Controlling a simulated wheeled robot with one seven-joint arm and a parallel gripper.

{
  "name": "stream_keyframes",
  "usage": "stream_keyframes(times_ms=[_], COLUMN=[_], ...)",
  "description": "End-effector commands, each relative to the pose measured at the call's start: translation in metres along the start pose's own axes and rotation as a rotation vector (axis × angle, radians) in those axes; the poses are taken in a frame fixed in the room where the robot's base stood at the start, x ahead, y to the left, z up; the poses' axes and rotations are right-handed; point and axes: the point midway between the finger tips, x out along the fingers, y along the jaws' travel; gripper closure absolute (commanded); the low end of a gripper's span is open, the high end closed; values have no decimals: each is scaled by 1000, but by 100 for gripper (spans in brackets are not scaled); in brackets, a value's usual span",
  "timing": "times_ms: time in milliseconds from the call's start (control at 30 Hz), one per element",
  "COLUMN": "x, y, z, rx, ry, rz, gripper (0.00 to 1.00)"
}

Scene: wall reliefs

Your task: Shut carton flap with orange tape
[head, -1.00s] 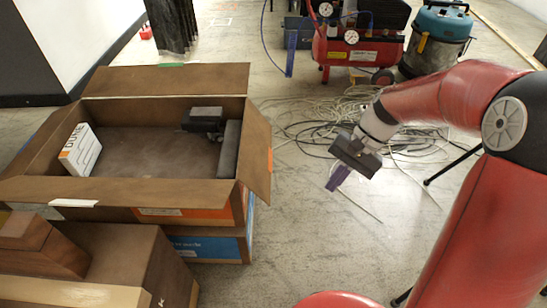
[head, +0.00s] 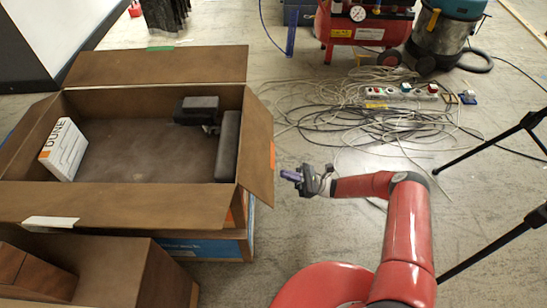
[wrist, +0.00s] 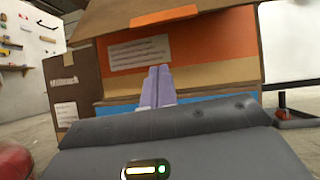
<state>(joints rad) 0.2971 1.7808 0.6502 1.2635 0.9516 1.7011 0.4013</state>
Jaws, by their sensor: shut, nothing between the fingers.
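The open carton (head: 130,195) stands at the left in the head view, its flaps spread outward. The flap with orange tape (head: 258,150) is on its right side, angled out and down. The orange tape (head: 272,156) is at that flap's outer edge; it also shows at the top of the wrist view (wrist: 163,15). A flap with green tape (head: 160,48) is at the back and one with white tape (head: 50,222) at the front. My gripper (head: 291,176) is shut and empty, just right of the orange-taped flap. In the wrist view its purple fingers (wrist: 157,88) point at the carton's side, below the tape.
Inside the carton are a white DUNE box (head: 63,150) and dark items (head: 228,145). Cables and a power strip (head: 405,92) lie on the floor behind my arm. A red compressor (head: 365,28) and black tripod legs (head: 490,145) stand further right.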

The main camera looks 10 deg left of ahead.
Motion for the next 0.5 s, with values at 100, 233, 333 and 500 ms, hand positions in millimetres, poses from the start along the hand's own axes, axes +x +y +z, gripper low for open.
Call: stream_keyframes(times_ms=[100, 233, 333, 500], x=[-9, -7, 5, 39], y=[1, 1, 0, -2], z=[-12, -14, -12, -8], rx=[11, 15, 15, 17], ry=[-58, -80, -82, -80], rz=[-56, -75, -74, -71], gripper=[100, 100, 100, 100])
